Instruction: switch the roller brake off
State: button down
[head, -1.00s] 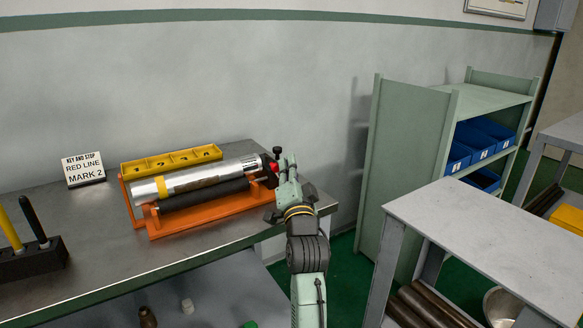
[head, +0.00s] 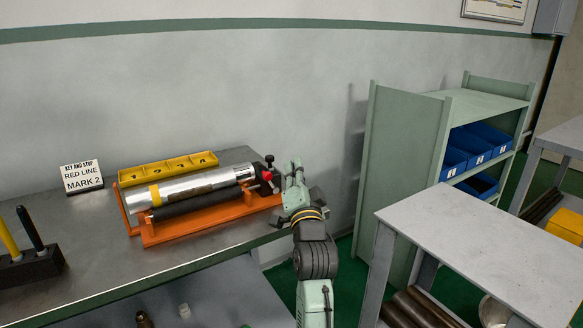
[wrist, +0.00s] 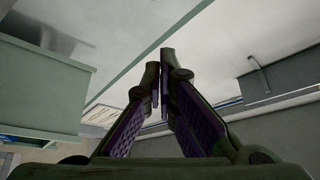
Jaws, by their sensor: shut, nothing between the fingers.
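The roller stand (head: 200,216) is an orange frame on the grey bench, holding a silver pipe (head: 208,182) with a yellow band above a black roller (head: 203,199). At its right end is a dark block with a black-knobbed upright lever (head: 269,160) and a red part (head: 266,175). I cannot tell which of these is the brake. My gripper (head: 292,163) is just right of the lever and red part, with a small gap in the picture. It is shut and empty. In the wrist view its fingers (wrist: 162,62) meet near the tips; the stand does not show there.
A sign (head: 82,176) reading "KEY AND STOP RED LINE MARK 2" stands at the back left. A yellow tray (head: 168,169) lies behind the pipe. A black holder (head: 30,264) with handles is at left. A green shelf (head: 400,150) and grey table (head: 470,240) stand right.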

jog(key=b+v, duration=0.1)
jog(key=v, duration=0.6)
jog(key=shift+a+f, duration=0.2)
jog(key=shift+f, duration=0.2)
jog(key=shift+s, duration=0.15)
